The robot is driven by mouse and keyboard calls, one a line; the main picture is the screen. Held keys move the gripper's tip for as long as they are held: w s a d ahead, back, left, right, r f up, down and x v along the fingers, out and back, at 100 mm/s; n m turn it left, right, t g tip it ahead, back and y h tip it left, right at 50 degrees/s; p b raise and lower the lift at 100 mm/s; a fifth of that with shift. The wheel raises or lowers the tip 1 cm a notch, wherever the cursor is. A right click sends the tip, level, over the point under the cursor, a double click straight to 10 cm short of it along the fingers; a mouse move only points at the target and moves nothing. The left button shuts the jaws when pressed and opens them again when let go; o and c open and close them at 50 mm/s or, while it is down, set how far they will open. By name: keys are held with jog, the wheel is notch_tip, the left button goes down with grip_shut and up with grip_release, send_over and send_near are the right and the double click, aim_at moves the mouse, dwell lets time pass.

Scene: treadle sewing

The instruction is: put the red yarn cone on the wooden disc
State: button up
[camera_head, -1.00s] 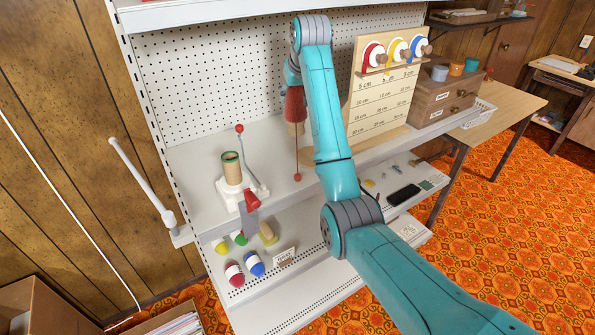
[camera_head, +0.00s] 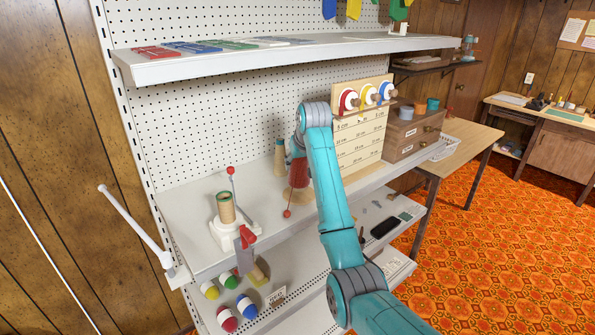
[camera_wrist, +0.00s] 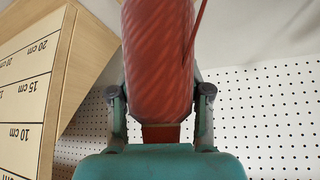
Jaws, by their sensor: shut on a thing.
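The red yarn cone (camera_head: 299,173) is upright above the wooden disc (camera_head: 296,194) on the shelf, partly hidden by my arm. Its lower end is at or just above the disc; I cannot tell whether they touch. In the wrist view, the cone (camera_wrist: 158,60) fills the upper middle, with a thin red rod crossing its right side. My gripper (camera_wrist: 162,95) is shut on the cone, with a finger on each side. In the head view, my gripper is mostly hidden behind my arm.
A thin red rod with a red ball (camera_head: 287,214) stands in front of the disc. A white stand with a tan spool (camera_head: 226,207) is to the left. A tan post (camera_head: 279,158) stands behind. The ruled board (camera_head: 360,140) and wooden drawers (camera_head: 413,135) are to the right.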

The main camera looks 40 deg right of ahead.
jog(key=shift+f, duration=1.25)
jog(key=shift+f, duration=0.1)
jog(key=o, duration=1.2)
jog(key=shift+c, duration=0.2)
jog(key=v, duration=1.2)
